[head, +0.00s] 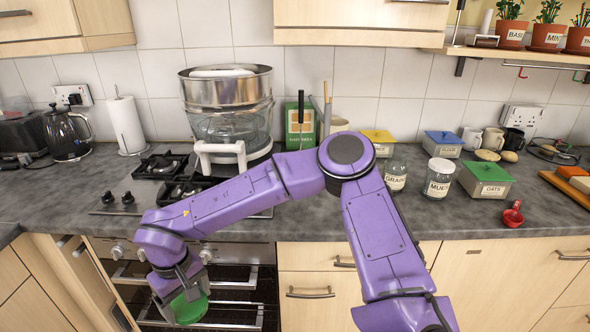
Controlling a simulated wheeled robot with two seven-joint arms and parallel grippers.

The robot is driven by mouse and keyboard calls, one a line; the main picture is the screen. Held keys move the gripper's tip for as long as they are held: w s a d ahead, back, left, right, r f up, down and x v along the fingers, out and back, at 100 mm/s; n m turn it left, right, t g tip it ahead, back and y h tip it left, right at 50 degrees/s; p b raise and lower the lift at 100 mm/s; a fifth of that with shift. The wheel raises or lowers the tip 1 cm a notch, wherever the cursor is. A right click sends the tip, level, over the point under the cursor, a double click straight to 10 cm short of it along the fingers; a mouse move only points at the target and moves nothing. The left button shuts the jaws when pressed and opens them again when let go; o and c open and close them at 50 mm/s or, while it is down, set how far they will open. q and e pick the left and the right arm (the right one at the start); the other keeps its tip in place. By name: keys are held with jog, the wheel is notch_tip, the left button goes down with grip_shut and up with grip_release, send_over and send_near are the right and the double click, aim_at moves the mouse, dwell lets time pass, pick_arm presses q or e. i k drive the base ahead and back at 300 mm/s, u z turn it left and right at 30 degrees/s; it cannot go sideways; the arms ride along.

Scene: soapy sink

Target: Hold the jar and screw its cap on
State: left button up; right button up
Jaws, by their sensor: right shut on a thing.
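My right gripper (178,285) is at the lower left, in front of the oven and below the counter's front edge. It is shut on a round green cap (189,309). A clear glass jar labelled GRAIN (395,177) stands upright on the counter, just right of my purple arm, and its top looks like bare glass. A second jar, labelled MUESLI (439,180), stands to its right and has a pale top. The gripper and cap are far to the left of both jars and lower. My left gripper is not in view.
A green-lidded OATS box (485,178), a blue-lidded box (442,144) and a yellow-lidded box (379,140) stand near the jars. A red scoop (513,214) lies to the right.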

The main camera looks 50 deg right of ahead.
aim_at(396, 168)
jog(key=u, duration=1)
jog(key=k, duration=1.6)
jog(key=z, duration=2)
